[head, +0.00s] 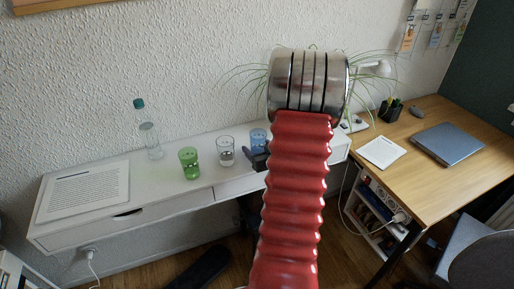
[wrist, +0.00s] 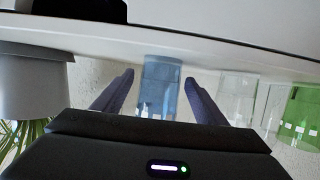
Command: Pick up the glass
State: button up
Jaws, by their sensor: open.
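My gripper (head: 258,160) is at the blue glass, partly hidden behind my red arm. In the wrist view, which looks upside down, my open gripper (wrist: 159,78) has its two dark fingers on either side of the blue glass (wrist: 160,84). I cannot tell whether they touch it. The clear glass (wrist: 238,98) and green glass (wrist: 300,115) are to the right there, outside the fingers.
A bottle with a teal cap (head: 149,135) stands behind and left of the glasses. A pale pot (wrist: 32,85) with a plant is left in the wrist view. A wooden desk with a laptop (head: 447,144) is at right.

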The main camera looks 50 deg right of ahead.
aim_at(254, 144)
jog(key=x, duration=0.4)
jog(key=shift+w+r, duration=0.1)
jog(key=shift+w, duration=0.1)
dwell(0.3)
jog(key=c, duration=1.3)
jog(key=shift+r, duration=0.3)
jog(key=shift+r, duration=4.75)
